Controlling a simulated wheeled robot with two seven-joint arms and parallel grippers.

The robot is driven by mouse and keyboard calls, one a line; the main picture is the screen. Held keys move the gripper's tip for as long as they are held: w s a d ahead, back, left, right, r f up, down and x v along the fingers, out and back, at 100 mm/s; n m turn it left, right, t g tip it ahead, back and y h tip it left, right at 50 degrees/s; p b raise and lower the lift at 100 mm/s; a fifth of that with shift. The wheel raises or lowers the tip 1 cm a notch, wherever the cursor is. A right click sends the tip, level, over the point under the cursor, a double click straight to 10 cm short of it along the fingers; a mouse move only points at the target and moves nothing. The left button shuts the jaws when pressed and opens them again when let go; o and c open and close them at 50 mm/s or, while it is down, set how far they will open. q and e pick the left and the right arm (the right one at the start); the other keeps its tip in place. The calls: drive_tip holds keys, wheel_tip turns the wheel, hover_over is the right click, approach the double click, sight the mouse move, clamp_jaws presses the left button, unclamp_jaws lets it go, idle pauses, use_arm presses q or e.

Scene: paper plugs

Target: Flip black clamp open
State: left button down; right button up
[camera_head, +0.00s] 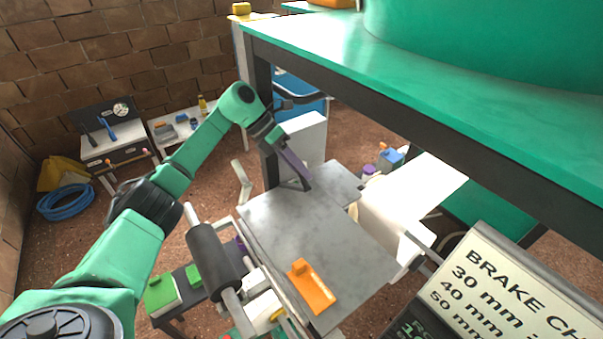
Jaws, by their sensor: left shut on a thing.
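My left gripper (274,136) reaches down over the far end of the grey metal plate (318,245). It is shut on the upper end of a long dark purplish-black bar, which looks like the black clamp (296,167). The bar slants down to the right from the gripper, and its lower end meets the plate's far part. A small dark piece lies beside that lower end. The fingertips are small, and the exact grip is hard to make out. My right gripper is not in view.
An orange block-shaped piece (312,286) lies on the plate's near end. A dark roller (214,262) stands left of the plate. A green-topped shelf (440,85) overhangs at the upper right. A white sheet (418,195) and a brake chart sign (500,285) are on the right.

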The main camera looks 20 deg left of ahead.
use_arm(q)
drive_tip(key=c, duration=0.8)
unclamp_jaws()
